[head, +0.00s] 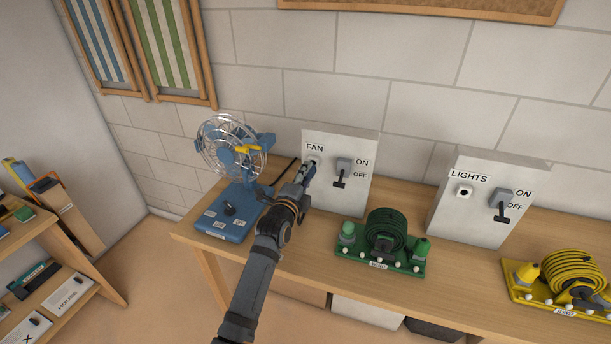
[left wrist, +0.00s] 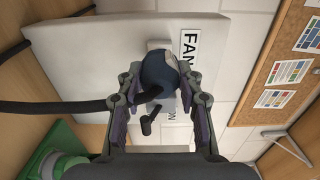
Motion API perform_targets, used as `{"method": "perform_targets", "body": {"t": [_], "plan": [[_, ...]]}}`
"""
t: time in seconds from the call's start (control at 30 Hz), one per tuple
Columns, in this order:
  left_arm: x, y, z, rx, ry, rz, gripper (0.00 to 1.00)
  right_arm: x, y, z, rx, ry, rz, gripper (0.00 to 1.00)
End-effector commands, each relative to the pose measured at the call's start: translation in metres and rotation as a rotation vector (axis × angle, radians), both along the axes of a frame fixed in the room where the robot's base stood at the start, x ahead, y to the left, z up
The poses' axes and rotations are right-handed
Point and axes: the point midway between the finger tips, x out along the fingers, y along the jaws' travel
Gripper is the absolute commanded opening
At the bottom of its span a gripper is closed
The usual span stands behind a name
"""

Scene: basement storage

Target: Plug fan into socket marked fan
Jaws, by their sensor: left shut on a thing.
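The blue fan (head: 233,150) with a wire cage stands on its blue base (head: 222,222) at the table's left end. A white panel (head: 352,207) marked FAN stands to its right, with a socket beneath the label and a lever switch (head: 343,172) marked ON and OFF. My left gripper (head: 306,180) is at the FAN socket, shut on a dark blue plug (left wrist: 160,70). The plug is at the socket, under the FAN label (left wrist: 188,55), and hides its opening. I cannot tell whether it is fully seated. A black cord (left wrist: 60,108) runs off left.
A green cord reel (head: 385,230) stands on a green base just right of my arm. A second panel (head: 478,215) marked LIGHTS has its own socket (head: 464,191) and switch. A yellow coil (head: 575,275) lies at the far right. A shelf (head: 100,275) stands left.

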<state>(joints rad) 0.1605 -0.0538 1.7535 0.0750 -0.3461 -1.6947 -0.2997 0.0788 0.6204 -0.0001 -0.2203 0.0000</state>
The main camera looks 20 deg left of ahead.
Motion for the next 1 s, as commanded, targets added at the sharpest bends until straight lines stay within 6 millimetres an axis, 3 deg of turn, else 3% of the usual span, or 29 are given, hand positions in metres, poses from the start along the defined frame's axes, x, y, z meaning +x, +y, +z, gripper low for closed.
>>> {"method": "perform_targets", "body": {"t": [1.0], "plan": [[0.025, -0.001, 0.000, 0.000, -0.001, 0.000, 0.00, 0.000, -0.001, -0.007, -0.002, 0.000, 0.001, 0.40]]}}
